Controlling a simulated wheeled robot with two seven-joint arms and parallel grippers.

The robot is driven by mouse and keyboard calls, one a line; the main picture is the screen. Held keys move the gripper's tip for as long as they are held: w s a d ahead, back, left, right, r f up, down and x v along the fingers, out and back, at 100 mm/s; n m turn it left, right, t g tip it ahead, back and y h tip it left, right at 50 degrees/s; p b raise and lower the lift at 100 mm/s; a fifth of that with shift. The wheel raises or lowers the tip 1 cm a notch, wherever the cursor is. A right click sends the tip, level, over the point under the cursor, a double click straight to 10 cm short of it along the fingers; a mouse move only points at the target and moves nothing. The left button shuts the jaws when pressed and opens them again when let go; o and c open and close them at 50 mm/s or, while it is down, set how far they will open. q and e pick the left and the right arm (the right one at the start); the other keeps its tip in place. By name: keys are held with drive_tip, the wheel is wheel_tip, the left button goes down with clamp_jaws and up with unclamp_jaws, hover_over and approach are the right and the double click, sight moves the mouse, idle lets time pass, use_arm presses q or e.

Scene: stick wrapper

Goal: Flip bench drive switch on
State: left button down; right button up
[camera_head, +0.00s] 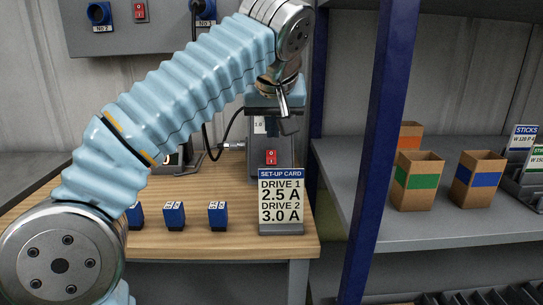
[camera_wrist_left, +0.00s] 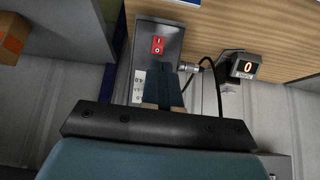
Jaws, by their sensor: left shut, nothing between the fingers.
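The bench drive (camera_head: 284,145) is a grey box at the back right of the wooden bench. Its red rocker switch (camera_head: 271,157), marked I and O, is on the front face; the switch also shows in the left wrist view (camera_wrist_left: 158,45). I cannot tell which side is pressed in. A small display (camera_wrist_left: 246,66) beside the drive reads 0. My left gripper (camera_head: 284,108) is shut and empty, just above the drive's switch in the head view. Its fingertips (camera_wrist_left: 167,80) point toward the drive face, apart from the switch. My right gripper is not in view.
A set-up card (camera_head: 281,200) stands in front of the drive. Several small blue blocks (camera_head: 217,215) stand on the bench. A wall panel (camera_head: 115,38) carries another red switch (camera_head: 140,11). A blue post (camera_head: 380,150) and a shelf with cardboard boxes (camera_head: 417,180) are at right.

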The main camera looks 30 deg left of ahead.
sight(271, 166)
use_arm(q)
drive_tip(key=x, duration=1.3)
drive_tip(key=shift+w+a+r, duration=0.1)
drive_tip(key=shift+w+a, duration=0.1)
drive_tip(key=shift+w, duration=0.1)
drive_tip(key=f+b, duration=0.1)
drive_tip(key=b, duration=0.2)
drive_tip(key=shift+f+t+b, duration=0.15)
drive_tip(key=shift+t+b, duration=0.15)
drive_tip(key=shift+t, duration=0.1)
drive_tip(key=shift+y, duration=0.3)
drive_tip(key=shift+p, duration=0.3)
